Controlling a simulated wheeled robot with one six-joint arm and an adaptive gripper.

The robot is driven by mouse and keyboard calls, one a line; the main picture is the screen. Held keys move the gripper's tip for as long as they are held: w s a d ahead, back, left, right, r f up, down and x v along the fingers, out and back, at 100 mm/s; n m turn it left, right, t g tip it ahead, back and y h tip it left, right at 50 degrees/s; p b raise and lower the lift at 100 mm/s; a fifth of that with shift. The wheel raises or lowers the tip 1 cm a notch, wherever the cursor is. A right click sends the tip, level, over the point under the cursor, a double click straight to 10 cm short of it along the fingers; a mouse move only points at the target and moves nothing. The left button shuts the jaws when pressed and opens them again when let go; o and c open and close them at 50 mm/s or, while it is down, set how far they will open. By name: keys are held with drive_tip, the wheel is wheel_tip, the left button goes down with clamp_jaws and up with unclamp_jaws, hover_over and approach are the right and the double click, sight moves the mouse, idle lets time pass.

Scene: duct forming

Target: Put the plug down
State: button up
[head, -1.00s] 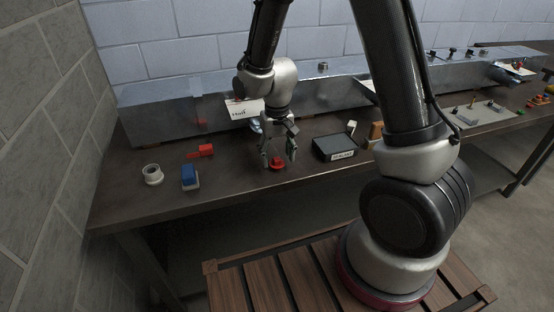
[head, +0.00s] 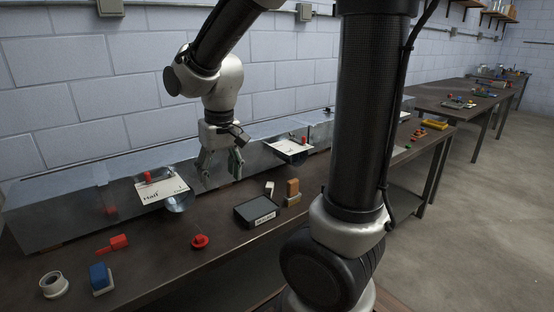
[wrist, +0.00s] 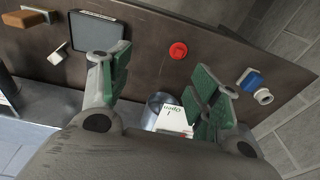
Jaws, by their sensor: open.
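The red round plug (head: 199,241) lies on the dark bench top in the head view, with a low flange and a small raised knob. The wrist view shows it from above as a red disc (wrist: 178,50). My gripper (head: 220,178) is above and behind the plug in the head view, clear of it. In the wrist view its green-padded fingers (wrist: 162,72) are spread apart with nothing between them.
A metal duct (head: 85,207) runs along the wall with labelled cards (head: 162,189) on it. A dark box (head: 256,212) stands right of the plug. A red block (head: 119,242), a blue block (head: 101,278) and a white ring (head: 54,285) lie to the left.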

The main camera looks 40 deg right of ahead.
drive_tip(key=s+d+r+t, duration=0.1)
drive_tip(key=s+d+r, duration=0.3)
drive_tip(key=s, duration=0.3)
drive_tip(key=s+d+r+t, duration=0.1)
drive_tip(key=s+d+r, duration=0.2)
drive_tip(key=s, duration=0.5)
drive_tip(key=shift+d+r+t, duration=0.35)
drive_tip(key=shift+d+t, duration=0.05)
drive_tip(key=shift+d, duration=0.25)
drive_tip(key=shift+c, duration=0.6)
